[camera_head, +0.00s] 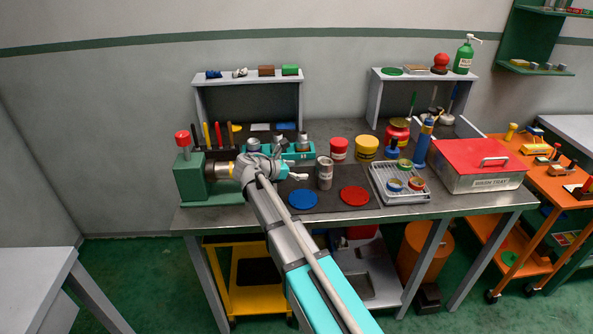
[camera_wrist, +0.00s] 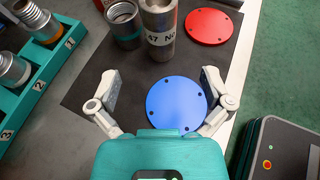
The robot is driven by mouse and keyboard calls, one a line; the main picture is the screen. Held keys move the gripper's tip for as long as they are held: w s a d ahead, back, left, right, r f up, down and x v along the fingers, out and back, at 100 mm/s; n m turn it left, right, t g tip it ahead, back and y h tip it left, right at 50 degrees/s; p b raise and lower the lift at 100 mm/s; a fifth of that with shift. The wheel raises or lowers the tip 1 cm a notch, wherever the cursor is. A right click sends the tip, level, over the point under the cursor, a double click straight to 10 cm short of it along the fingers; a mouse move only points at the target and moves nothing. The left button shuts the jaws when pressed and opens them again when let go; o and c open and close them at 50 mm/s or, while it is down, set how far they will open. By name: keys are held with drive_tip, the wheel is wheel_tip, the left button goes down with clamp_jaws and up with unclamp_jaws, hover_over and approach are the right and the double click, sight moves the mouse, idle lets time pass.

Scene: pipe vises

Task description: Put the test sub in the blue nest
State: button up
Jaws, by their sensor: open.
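A grey metal cylinder with a white printed label (camera_head: 324,173), which looks like the test sub, stands upright on the dark mat. In the wrist view this labelled cylinder (camera_wrist: 159,35) stands beyond the blue disc, with a shorter hollow metal piece (camera_wrist: 123,25) at its left. The blue nest is a flat round blue disc (camera_head: 303,199) with small holes, also in the wrist view (camera_wrist: 176,104), and its top is bare. My gripper (camera_head: 297,176) is open and empty above the mat. In the wrist view its fingers (camera_wrist: 160,85) straddle the near side of the blue disc, short of the cylinder.
A red disc (camera_head: 354,196) lies right of the blue one. A teal rack (camera_head: 300,156) with metal fittings stands behind left, and a green vise (camera_head: 192,178) at the left. Red (camera_head: 339,150) and yellow (camera_head: 367,147) cans stand behind; a wire tray (camera_head: 390,197) is right.

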drive_tip(key=s+d+f+m, duration=0.1)
drive_tip(key=s+d+m, duration=0.1)
drive_tip(key=s+d+f+m+g+y, duration=0.1)
drive_tip(key=s+d+f+m, duration=0.1)
drive_tip(key=s+d+f+m+g+y, duration=0.1)
drive_tip(key=s, duration=0.1)
drive_tip(key=shift+s+d+f+m, duration=0.1)
drive_tip(key=shift+d+f+m, duration=0.15)
drive_tip(key=shift+d+m, duration=0.15)
drive_tip(key=s+d+f+m+y, duration=0.1)
drive_tip(key=s, duration=0.1)
drive_tip(key=s+d+f+m+g+y, duration=0.1)
drive_tip(key=s+m, duration=0.1)
drive_tip(key=s+d+f+m+g+y, duration=0.1)
drive_tip(key=s+m, duration=0.1)
drive_tip(key=shift+s+f, duration=0.15)
drive_tip(key=shift+f, duration=0.15)
drive_tip(key=s+f+m+g+y, duration=0.2)
drive_tip(key=s+m+y, duration=0.5)
drive_tip(key=s+m, duration=0.5)
drive_tip(key=shift+s+d+f, duration=0.2)
drive_tip(key=shift+s+f, duration=0.05)
drive_tip(key=shift+f, duration=0.45)
